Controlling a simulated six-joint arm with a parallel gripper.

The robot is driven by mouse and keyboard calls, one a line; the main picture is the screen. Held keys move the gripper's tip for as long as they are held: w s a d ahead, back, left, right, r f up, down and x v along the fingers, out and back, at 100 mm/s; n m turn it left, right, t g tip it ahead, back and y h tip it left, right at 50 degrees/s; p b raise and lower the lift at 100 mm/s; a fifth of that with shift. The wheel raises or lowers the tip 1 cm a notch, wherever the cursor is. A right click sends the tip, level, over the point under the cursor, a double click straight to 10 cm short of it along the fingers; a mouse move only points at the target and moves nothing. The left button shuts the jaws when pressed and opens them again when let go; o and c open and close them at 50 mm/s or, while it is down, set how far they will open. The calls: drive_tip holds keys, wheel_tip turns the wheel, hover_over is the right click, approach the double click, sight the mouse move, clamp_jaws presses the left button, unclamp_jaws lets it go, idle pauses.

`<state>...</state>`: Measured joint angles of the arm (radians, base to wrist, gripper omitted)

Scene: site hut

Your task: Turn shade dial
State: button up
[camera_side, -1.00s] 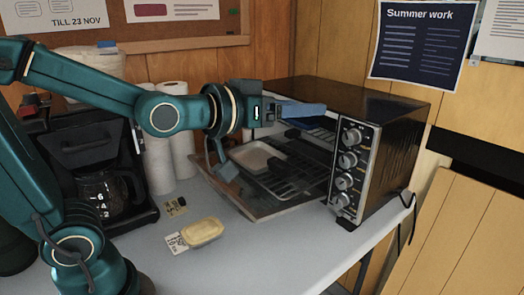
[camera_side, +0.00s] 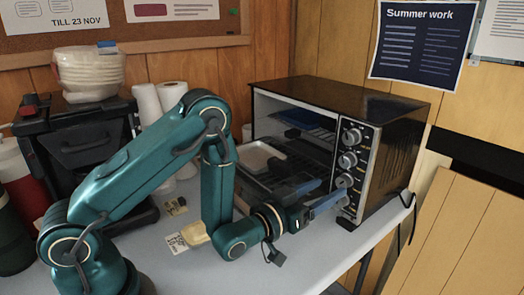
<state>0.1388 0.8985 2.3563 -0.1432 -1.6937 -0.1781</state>
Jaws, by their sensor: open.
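The black toaster oven (camera_side: 395,120) stands on the right of the table with its front door lowered. A column of several silver dials runs down its right front panel. From the top are the first dial (camera_side: 353,137), the second dial (camera_side: 347,160) and the third dial (camera_side: 344,181), with a lower one partly covered by my gripper. The labels are too small to read, so I cannot tell which is the shade dial. My gripper (camera_side: 333,189) is open, its blue fingers pointing right at the lower dials. I cannot tell whether they touch a dial.
My arm crosses in front of the lowered door. A pale tray (camera_side: 262,157) lies by the oven opening. A yellowish block (camera_side: 195,233) and a small card (camera_side: 176,243) lie on the table. A coffee maker (camera_side: 85,150) and white rolls (camera_side: 148,105) stand at left.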

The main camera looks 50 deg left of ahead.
sight(340, 183)
drive_tip(key=shift+w+f, duration=0.1)
drive_tip(key=shift+f, duration=0.15)
drive_tip(key=shift+w+d, duration=0.1)
drive_tip(key=shift+w, duration=2.3)
clamp_jaws()
